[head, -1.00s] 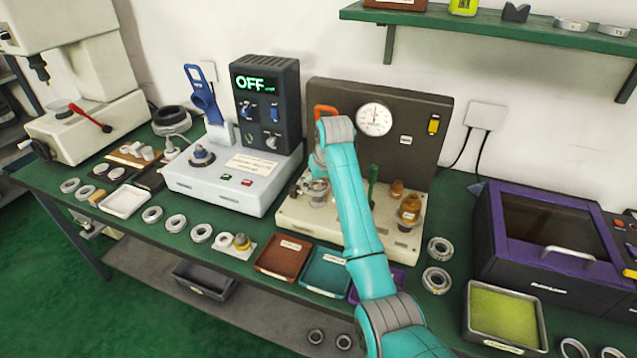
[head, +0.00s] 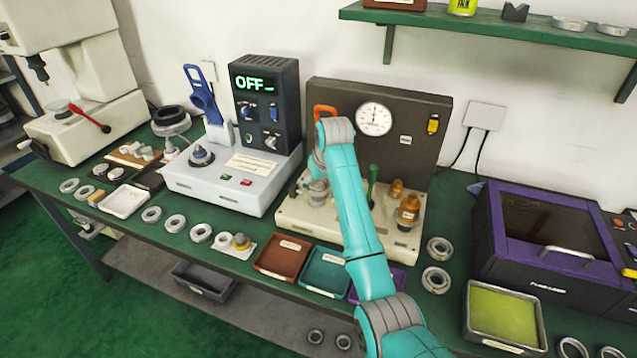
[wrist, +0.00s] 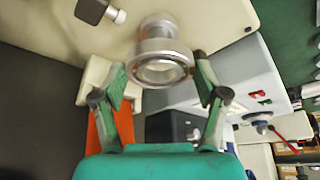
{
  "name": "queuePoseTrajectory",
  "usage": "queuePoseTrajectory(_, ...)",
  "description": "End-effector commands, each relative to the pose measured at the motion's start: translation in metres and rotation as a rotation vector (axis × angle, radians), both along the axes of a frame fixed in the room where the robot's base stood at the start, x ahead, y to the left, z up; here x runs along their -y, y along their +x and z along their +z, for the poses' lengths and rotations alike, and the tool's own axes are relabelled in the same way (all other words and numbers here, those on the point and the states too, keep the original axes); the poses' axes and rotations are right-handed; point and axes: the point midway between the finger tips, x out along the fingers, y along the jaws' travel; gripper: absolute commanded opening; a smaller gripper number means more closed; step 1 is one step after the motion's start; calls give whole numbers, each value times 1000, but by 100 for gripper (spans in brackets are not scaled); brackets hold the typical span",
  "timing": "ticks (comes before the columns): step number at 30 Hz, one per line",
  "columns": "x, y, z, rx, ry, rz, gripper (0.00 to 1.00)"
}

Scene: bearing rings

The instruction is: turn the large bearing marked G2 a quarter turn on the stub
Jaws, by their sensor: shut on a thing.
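The large bearing (wrist: 160,72) is a shiny metal ring between the two fingers of my gripper (wrist: 161,70) in the wrist view. My gripper is shut on it. The bearing sits at a round metal post, the stub (wrist: 158,22), on the cream base. I cannot read a G2 mark, and how far the bearing sits on the stub is unclear. In the head view my teal arm comes in from the front and largely hides my gripper at the left part of the cream test stand (head: 290,215).
The dark panel behind carries a dial gauge (head: 374,119) and an orange handle (head: 325,112). Brass-coloured parts (head: 408,208) and a green post (head: 372,180) stand right of my arm. The grey-white machine reading OFF (head: 225,185) is close on the left. Trays (head: 283,258) line the front.

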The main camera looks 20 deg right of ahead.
Motion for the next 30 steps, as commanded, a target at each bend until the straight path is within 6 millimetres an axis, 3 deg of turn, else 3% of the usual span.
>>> queuePoseTrajectory(30, 0, 0, -21, 2, 0, 0, 14)
